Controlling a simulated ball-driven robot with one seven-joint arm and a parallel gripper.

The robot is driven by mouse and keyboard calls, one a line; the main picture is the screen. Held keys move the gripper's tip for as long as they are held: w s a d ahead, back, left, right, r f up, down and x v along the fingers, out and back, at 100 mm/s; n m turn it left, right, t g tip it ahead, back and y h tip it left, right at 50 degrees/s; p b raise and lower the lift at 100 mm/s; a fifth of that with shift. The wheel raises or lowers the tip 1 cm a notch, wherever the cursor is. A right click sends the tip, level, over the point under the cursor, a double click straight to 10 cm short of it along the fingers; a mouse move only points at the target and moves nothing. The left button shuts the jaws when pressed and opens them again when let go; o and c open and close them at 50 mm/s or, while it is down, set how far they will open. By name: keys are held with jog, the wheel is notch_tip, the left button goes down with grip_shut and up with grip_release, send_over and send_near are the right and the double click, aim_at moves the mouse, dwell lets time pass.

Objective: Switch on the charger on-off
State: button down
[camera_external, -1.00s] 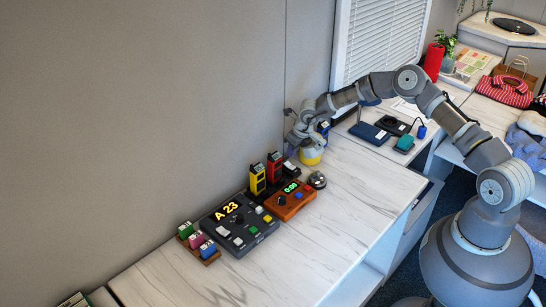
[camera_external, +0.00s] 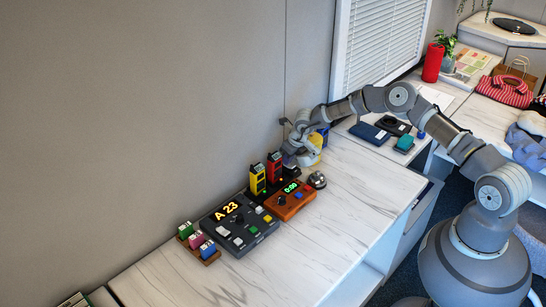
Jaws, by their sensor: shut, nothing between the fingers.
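My gripper (camera_external: 289,158) is shut and empty, pointing down at the back of the counter by the wall. It is just right of a red radio (camera_external: 274,168) and a yellow radio (camera_external: 257,180), which stand upright in a row. The lower bodies of the radios are partly hidden behind the consoles. A small dark unit (camera_external: 291,169) lies right under my gripper and is mostly covered by it. I cannot make out a switch on it, nor tell whether the fingertips touch it. No label for the charger is readable.
A dark console (camera_external: 262,236) showing "A 23" and an orange timer box (camera_external: 302,204) stand in front of the radios. A silver bell (camera_external: 317,180) is close by on the right. The counter's front (camera_external: 330,235) is clear.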

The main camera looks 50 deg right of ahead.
jog(key=shift+s, duration=0.1)
jog(key=shift+s+p, duration=0.75)
jog(key=shift+p, duration=0.1)
jog(key=p+v, duration=0.7)
jog(key=v, duration=0.7)
